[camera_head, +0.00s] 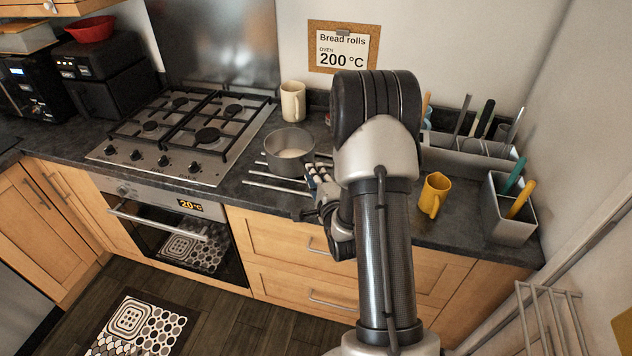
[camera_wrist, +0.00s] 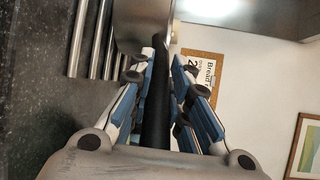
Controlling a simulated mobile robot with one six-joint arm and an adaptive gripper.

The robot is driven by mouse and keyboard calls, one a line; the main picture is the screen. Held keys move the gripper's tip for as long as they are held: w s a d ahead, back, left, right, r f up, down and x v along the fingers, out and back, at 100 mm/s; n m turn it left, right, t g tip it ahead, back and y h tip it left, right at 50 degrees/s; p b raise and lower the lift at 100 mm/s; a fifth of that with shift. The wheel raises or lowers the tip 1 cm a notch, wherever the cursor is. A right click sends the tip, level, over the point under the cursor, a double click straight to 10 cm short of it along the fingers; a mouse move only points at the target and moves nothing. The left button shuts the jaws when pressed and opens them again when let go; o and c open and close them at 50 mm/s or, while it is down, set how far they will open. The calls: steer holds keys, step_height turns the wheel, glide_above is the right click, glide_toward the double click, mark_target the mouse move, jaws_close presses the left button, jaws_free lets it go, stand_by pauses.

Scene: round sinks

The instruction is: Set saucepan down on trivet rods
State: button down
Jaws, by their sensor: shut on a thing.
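The grey metal saucepan (camera_head: 288,167) is upright over the trivet rods (camera_head: 270,186) on the dark counter, right of the hob. I cannot tell whether its base touches the rods. Something pale shows inside the pan. My gripper (camera_head: 316,175) is shut on the pan's black handle (camera_wrist: 157,95), on the near right side of the pan, partly hidden by my arm. In the wrist view, my gripper (camera_wrist: 163,75) has a finger on each side of the handle. The pan's wall (camera_wrist: 143,15) shows at the top, with the bare rods (camera_wrist: 96,40) to its left.
A gas hob (camera_head: 190,130) lies left of the pan. A cream mug (camera_head: 293,101) stands behind it. A yellow mug (camera_head: 433,195), a utensil holder (camera_head: 509,213) and a grey organiser (camera_head: 465,158) stand to the right, beyond my arm. A wall sign (camera_head: 342,48) hangs behind.

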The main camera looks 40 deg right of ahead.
steer(key=shift+w+f, duration=0.1)
steer(key=shift+f, duration=0.6)
steer(key=shift+r, duration=0.1)
steer(key=c, duration=2)
jaws_free()
steer(key=shift+f, duration=0.35)
steer(key=o, duration=0.5)
steer(key=shift+r, duration=0.1)
steer(key=shift+r, duration=0.1)
